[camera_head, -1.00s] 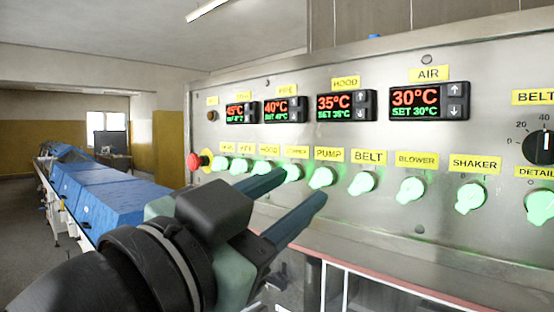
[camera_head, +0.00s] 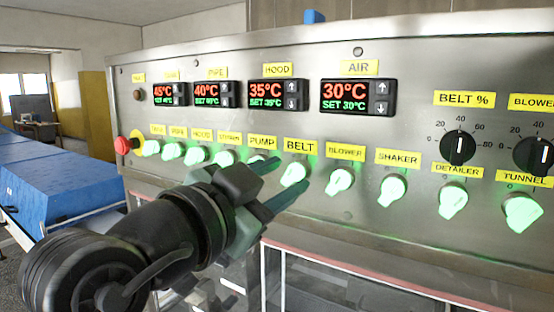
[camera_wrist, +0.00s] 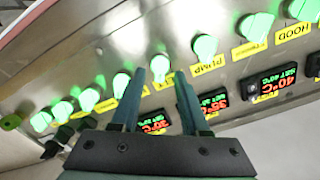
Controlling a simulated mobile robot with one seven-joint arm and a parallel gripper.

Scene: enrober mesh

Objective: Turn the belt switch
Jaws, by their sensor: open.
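The belt switch (camera_head: 293,173) is a green-lit knob under the yellow BELT label (camera_head: 299,146) on the steel panel. My gripper (camera_head: 290,176) is open and empty, reaching toward the panel from the lower left. In the head view its two fingertips lie to the upper left and lower right of the belt switch. In the wrist view the belt switch (camera_wrist: 160,65) shows between and just beyond the fingertips (camera_wrist: 160,77). I cannot tell whether the fingers touch it or stop short.
The pump switch (camera_head: 262,157) and blower switch (camera_head: 338,183) stand close on either side. Several more green knobs continue along the row. A red stop button (camera_head: 122,145) is at the left end. Displays (camera_head: 359,96) and black dials (camera_head: 458,147) sit higher. A blue-covered conveyor (camera_head: 60,190) is at left.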

